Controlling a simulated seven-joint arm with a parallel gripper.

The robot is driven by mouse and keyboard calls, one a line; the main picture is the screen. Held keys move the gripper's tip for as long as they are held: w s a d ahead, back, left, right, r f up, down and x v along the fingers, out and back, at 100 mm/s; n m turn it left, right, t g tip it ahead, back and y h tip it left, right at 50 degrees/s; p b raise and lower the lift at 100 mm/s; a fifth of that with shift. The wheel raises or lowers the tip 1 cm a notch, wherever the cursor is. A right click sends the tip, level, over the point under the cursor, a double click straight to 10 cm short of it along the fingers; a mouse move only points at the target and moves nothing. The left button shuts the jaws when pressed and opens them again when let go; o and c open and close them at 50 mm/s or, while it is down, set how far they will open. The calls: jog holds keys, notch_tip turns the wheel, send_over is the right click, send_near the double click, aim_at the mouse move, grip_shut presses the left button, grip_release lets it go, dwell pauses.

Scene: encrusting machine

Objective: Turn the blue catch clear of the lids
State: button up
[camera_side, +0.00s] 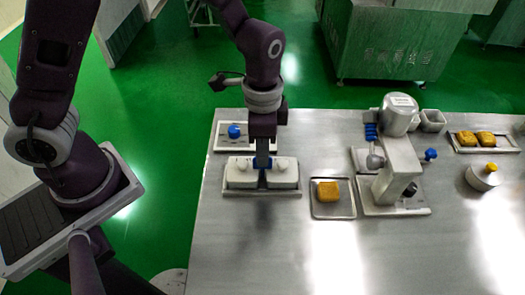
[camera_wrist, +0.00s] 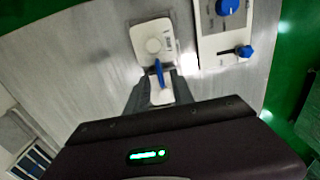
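Two white lids, a left one (camera_side: 240,172) and a right one (camera_side: 284,171), each with a round knob, sit side by side on a pale base in the side view. The blue catch (camera_side: 263,163) lies between them. In the wrist view the blue catch (camera_wrist: 159,72) is a narrow bar reaching across the edge of one lid (camera_wrist: 152,36) toward the other lid (camera_wrist: 161,96). My gripper (camera_wrist: 158,82) points down at the catch. Its dark fingers stand apart on both sides of the catch's near end, with gaps visible. Contact cannot be seen.
A pale control panel (camera_wrist: 221,38) with blue knobs lies beside the lids, behind them in the side view. A metal tray with a yellow block (camera_side: 328,190) and a white machine (camera_side: 402,155) stand to the right. The table front (camera_side: 245,255) is clear.

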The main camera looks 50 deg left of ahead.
jog(key=shift+f, duration=0.85)
grip_shut()
jog(key=shift+n, duration=0.3)
jog(key=n, duration=0.3)
jog(key=shift+n, duration=0.3)
jog(key=n, duration=0.4)
jog(key=shift+n, duration=0.3)
jog(key=n, duration=0.4)
jog(key=shift+n, duration=2.5)
